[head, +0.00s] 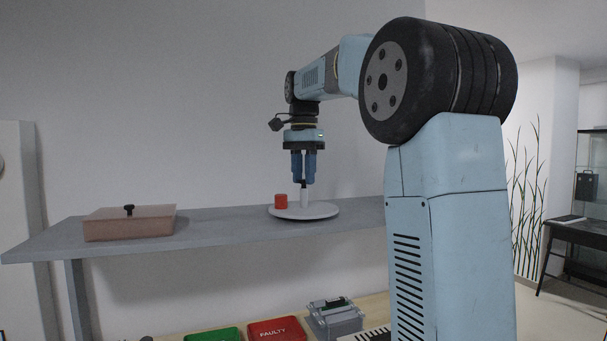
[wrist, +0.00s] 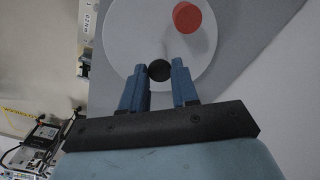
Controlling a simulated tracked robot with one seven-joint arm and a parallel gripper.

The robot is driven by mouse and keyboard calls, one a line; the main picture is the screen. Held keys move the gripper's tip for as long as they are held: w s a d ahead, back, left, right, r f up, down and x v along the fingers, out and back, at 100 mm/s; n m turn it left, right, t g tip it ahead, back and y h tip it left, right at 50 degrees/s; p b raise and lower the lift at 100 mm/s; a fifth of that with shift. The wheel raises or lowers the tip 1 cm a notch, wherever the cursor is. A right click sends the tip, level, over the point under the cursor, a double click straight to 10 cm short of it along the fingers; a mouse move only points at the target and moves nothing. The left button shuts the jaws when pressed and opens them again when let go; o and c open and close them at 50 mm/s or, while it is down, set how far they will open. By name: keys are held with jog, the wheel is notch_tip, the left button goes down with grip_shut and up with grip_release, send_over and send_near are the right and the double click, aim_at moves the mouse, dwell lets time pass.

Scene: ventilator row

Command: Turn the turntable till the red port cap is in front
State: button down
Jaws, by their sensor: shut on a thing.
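The turntable (head: 318,211) is a light grey round plate on the grey shelf, and its plate also shows in the wrist view (wrist: 126,30). The red port cap (head: 281,201) stands on the plate, left of the middle in the head view; in the wrist view the cap (wrist: 187,17) is near the top, right of the post. A white post with a black top (head: 304,190) rises from the turntable. My gripper (head: 304,181) points straight down over the turntable, its blue fingers shut on the black top of the post, which shows between the fingertips in the wrist view (wrist: 159,70).
A pinkish lidded box (head: 130,223) with a black knob stands on the left of the shelf (head: 230,225). Below are a green tray (head: 212,335), a red tray marked FAULTY (head: 277,330) and a grey box (head: 335,318). The shelf between lidded box and turntable is clear.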

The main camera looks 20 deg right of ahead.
jog(key=shift+r+n, duration=0.2)
jog(key=shift+n, duration=10.3)
jog(key=c, duration=0.9)
grip_release()
jog(key=shift+f, duration=0.15)
